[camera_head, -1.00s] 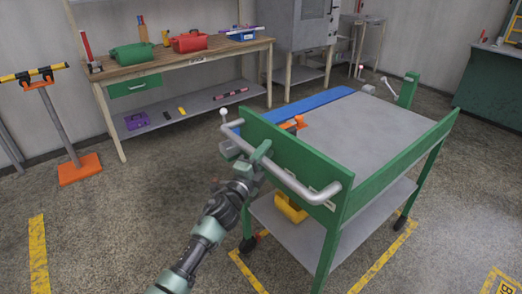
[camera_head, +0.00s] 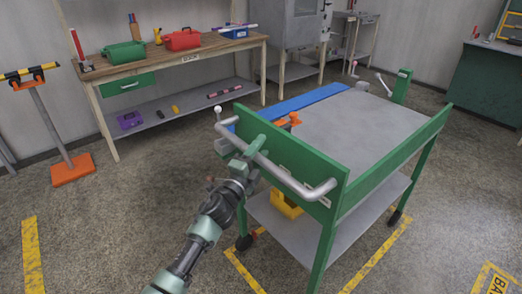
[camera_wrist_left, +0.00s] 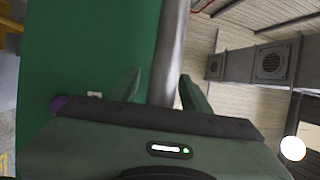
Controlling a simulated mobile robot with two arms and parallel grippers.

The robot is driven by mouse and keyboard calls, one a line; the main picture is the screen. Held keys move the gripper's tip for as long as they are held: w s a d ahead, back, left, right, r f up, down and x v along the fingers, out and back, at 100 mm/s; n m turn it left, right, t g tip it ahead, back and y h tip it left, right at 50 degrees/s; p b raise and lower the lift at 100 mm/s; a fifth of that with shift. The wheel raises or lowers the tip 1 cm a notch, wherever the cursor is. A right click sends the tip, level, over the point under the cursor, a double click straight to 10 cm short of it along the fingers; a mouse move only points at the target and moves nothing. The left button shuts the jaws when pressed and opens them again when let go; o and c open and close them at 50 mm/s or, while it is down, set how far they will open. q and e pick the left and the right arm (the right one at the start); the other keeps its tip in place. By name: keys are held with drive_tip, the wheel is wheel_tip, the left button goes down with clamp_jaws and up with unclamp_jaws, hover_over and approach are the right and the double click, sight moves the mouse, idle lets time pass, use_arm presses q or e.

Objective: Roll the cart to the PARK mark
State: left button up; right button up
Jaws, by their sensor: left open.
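The cart (camera_head: 365,130) has green end panels, a grey top and a lower grey shelf. It stands on dark wheels over yellow floor lines. Its grey push handle (camera_head: 288,178) runs along the near green panel. My left gripper (camera_head: 250,150) is at the handle's left part. In the left wrist view, its two open fingers (camera_wrist_left: 160,95) stand on either side of the grey handle bar (camera_wrist_left: 171,45), not closed on it. No mark reading PARK is legible; a yellow-framed floor mark (camera_head: 490,278) at the lower right is cut off. My right gripper is out of view.
A wooden workbench (camera_head: 185,53) with red and green boxes stands at the back left. An orange-based stand (camera_head: 72,169) is at the left. A dark green counter (camera_head: 485,85) is at the right. Floor left of the cart is open.

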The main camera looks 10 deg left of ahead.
use_arm(q)
drive_tip(key=v, duration=0.7)
drive_tip(key=shift+s, duration=0.3)
drive_tip(key=shift+f, duration=0.15)
